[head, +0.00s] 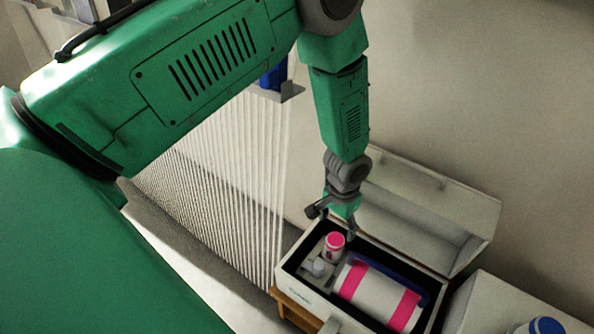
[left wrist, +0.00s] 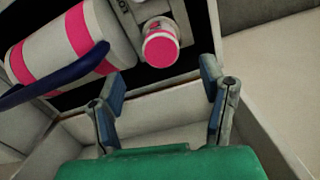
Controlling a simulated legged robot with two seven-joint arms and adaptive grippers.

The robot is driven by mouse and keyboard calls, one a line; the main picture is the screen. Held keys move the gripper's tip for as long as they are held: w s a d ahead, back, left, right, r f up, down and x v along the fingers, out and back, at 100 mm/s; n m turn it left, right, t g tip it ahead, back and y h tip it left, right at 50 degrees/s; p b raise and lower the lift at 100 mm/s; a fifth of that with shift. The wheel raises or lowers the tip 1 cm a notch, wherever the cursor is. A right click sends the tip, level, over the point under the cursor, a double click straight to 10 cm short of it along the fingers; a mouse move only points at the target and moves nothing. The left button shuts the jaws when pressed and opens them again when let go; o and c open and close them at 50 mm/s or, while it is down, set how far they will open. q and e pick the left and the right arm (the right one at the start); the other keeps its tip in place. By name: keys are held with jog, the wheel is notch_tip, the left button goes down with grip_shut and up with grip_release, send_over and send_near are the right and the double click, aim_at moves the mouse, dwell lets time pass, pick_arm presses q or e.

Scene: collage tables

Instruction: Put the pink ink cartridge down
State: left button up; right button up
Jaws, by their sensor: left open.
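The pink ink cartridge (head: 334,244), a small white cylinder with a pink top, stands in an open printer-like box (head: 300,295). In the left wrist view the cartridge (left wrist: 160,47) shows its pink end just beyond the fingertips. My left gripper (head: 336,222) is over the box, close to the cartridge. In the left wrist view the left gripper (left wrist: 164,92) has its fingers spread wide with nothing between them. My right gripper is in neither view.
A larger white cylinder with pink bands (head: 378,294) and a dark blue bar (head: 395,275) lies beside the cartridge. The raised lid (head: 430,210) stands behind. A pale box with a blue round top (head: 545,326) is at right. White slats (head: 225,165) stand at left.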

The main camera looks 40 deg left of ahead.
pick_arm(q)
jog(key=s+a+f, duration=0.1)
jog(key=s+a, duration=0.1)
jog(key=s, duration=1.1)
jog(key=s+a, duration=0.3)
jog(key=s, duration=1)
jog(key=shift+f+n+t, duration=0.3)
jog(key=shift+f, duration=0.05)
